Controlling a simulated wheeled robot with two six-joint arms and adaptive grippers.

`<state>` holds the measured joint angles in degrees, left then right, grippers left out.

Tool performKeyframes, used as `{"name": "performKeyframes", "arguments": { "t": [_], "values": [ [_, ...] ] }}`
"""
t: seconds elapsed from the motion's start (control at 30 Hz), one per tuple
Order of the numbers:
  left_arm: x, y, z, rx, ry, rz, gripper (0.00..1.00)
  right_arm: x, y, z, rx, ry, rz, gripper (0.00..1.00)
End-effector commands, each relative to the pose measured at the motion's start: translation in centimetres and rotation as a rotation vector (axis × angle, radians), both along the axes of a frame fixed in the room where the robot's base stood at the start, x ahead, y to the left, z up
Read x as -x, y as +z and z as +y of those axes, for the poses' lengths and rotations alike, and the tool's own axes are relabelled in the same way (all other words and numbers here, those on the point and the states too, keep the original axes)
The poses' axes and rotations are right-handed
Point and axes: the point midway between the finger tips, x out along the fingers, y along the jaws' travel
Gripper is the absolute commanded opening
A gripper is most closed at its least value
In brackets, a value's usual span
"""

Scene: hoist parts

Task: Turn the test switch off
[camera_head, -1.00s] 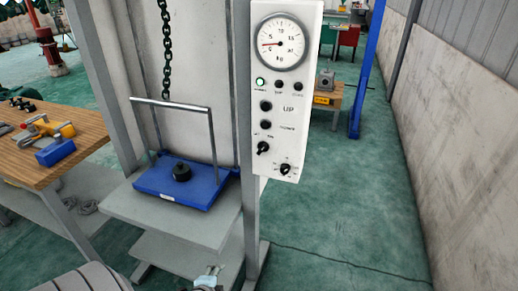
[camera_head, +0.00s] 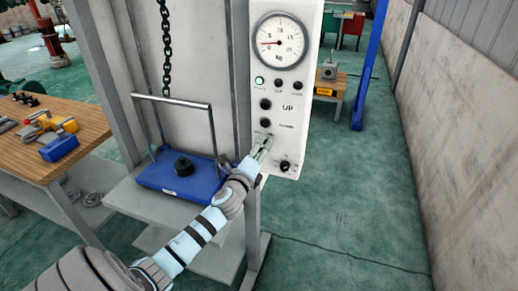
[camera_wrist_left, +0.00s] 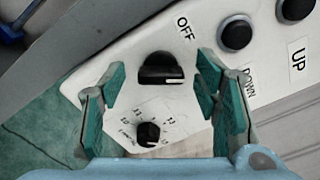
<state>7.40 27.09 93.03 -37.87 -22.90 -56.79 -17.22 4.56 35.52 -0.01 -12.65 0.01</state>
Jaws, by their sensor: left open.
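The white control panel (camera_head: 290,140) stands on the right side of the hoist frame. On its lower part my left gripper (camera_head: 263,145) is open, with its fingers close to the panel, covering the upper rotary switch in the head view. The left wrist view shows this black switch (camera_wrist_left: 160,69) between and beyond the fingertips, by a label reading OFF (camera_wrist_left: 185,28). A white mark on the knob points right in that view. The open fingers (camera_wrist_left: 160,100) stand on either side; contact cannot be told. My right gripper is not in view.
A smaller numbered knob (camera_wrist_left: 148,134) sits near the switch. The DOWN button (camera_wrist_left: 236,35) and UP button (camera_wrist_left: 296,8) are close too. A green lamp (camera_head: 260,80) is lit below the gauge (camera_head: 281,42). A blue platform (camera_head: 176,177) stands left of the panel.

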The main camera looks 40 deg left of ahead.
Motion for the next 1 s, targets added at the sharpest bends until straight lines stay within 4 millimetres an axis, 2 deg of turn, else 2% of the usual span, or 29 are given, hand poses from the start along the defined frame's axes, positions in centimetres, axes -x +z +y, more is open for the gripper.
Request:
{"name": "performKeyframes", "arguments": {
  "t": [0.1,0.33,0.63,1.0],
  "values": [
    [-0.62,-0.01,0.17,0.001,-0.001,0.000,0.57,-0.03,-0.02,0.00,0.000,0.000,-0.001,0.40],
    [-0.66,-0.04,0.19,0.002,-0.001,0.000,0.55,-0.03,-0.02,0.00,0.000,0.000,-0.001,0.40],
    [-0.63,-0.05,0.19,0.002,-0.001,0.000,0.08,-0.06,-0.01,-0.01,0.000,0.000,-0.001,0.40],
    [-0.62,-0.16,0.20,0.054,0.000,-0.018,0.09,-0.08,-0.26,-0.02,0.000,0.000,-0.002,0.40]
  ]
}}
